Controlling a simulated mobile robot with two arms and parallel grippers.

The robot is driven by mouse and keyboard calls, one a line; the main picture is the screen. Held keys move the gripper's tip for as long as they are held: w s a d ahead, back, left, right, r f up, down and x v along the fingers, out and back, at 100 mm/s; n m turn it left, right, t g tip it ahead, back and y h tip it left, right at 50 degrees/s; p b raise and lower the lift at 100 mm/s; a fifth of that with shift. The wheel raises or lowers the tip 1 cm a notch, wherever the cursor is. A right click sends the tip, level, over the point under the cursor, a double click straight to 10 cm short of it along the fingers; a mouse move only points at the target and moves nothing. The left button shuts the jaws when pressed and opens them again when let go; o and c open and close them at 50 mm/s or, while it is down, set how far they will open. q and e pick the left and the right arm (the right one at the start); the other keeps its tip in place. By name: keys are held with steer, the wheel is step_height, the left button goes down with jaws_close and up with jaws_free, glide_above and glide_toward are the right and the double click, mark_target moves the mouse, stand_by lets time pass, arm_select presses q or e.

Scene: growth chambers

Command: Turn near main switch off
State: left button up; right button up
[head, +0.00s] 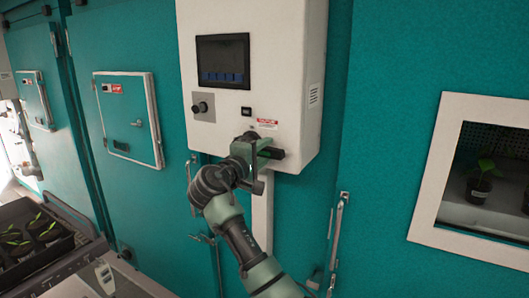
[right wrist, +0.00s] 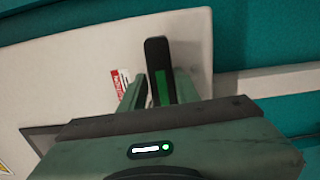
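The near main switch (head: 275,153) is a black bar handle low on the front of the white control box (head: 290,60). In the head view it points to the right, nearly level. In the right wrist view the black handle (right wrist: 157,55) stands up between the fingers, with a green strip on its face. My right gripper (head: 258,153) is at the switch. Its two green fingers (right wrist: 160,92) lie close on both sides of the handle and look closed on it. The hand hides the switch's base. My left gripper is not in view.
The box also carries a dark screen (head: 222,62), a black knob (head: 202,107) and a red-white label (head: 267,122). A pale conduit (head: 262,215) runs down below it. A chamber window (head: 480,180) is at right, a seedling tray (head: 35,245) at lower left.

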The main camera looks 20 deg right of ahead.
mark_target(263, 153)
steer(key=shift+o, duration=0.9)
steer(key=shift+r, duration=0.1)
steer(key=shift+w+d, duration=0.1)
steer(key=shift+f, duration=0.2)
steer(key=shift+a, duration=0.2)
steer(key=b+v, duration=0.4)
steer(key=v, duration=0.2)
steer(key=shift+s+a+f, duration=0.1)
steer(key=shift+s+a, duration=0.1)
steer(key=shift+s, duration=0.05)
steer(key=shift+s+a, duration=0.3)
